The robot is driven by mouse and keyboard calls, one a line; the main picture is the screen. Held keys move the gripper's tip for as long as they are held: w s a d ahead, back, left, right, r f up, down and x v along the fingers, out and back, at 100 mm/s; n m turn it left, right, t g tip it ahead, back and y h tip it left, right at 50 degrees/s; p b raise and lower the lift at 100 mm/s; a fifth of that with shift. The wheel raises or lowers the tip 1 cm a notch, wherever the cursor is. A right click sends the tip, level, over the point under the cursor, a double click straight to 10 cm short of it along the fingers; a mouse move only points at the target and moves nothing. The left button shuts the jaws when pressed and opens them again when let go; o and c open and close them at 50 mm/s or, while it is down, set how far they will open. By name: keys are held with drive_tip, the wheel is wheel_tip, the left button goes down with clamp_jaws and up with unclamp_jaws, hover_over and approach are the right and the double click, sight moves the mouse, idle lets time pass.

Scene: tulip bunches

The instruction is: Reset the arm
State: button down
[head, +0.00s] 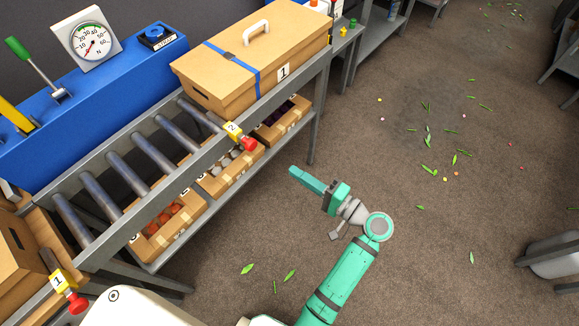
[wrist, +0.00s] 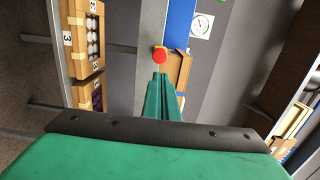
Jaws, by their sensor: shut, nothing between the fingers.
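My gripper (head: 297,176) shows in the head view at the end of my green arm, right of the roller bench and above the floor. Its green fingers point up and left, toward the bench. In the wrist view the fingers (wrist: 160,79) lie together and hold nothing. A red knob (wrist: 159,54) shows just beyond the fingertips in that view. In the head view the gripper is apart from the bench and from everything on it.
The roller bench (head: 127,224) bears a large lidded box (head: 222,68) and red knobs (head: 248,144) at its edge. Open cartons (head: 167,232) stand on the shelf below. A blue machine with a dial (head: 92,43) is behind. The carpet (head: 400,170) is mostly clear, with scattered leaves.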

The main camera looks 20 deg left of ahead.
drive_tip(key=shift+d, duration=0.25)
idle(0.4)
drive_tip(key=s+d+f+m+t+h, duration=0.3)
drive_tip(key=s+f+h, duration=0.3)
drive_tip(key=f, duration=0.3)
drive_tip(key=s+d+f+m+t+h, duration=0.2)
drive_tip(key=s+d+f+t+h, duration=0.3)
drive_tip(key=f, duration=0.4)
drive_tip(key=s+d+r+n+h, duration=0.3)
drive_tip(key=s+d+r+h, duration=0.3)
drive_tip(key=s, duration=0.5)
drive_tip(key=s+d+r+n+t, duration=0.1)
drive_tip(key=s+r+n+t, duration=0.2)
drive_tip(key=r, duration=0.8)
drive_tip(key=shift+s+n+h, duration=0.3)
drive_tip(key=shift+s+n, duration=0.5)
drive_tip(key=shift+s, duration=0.25)
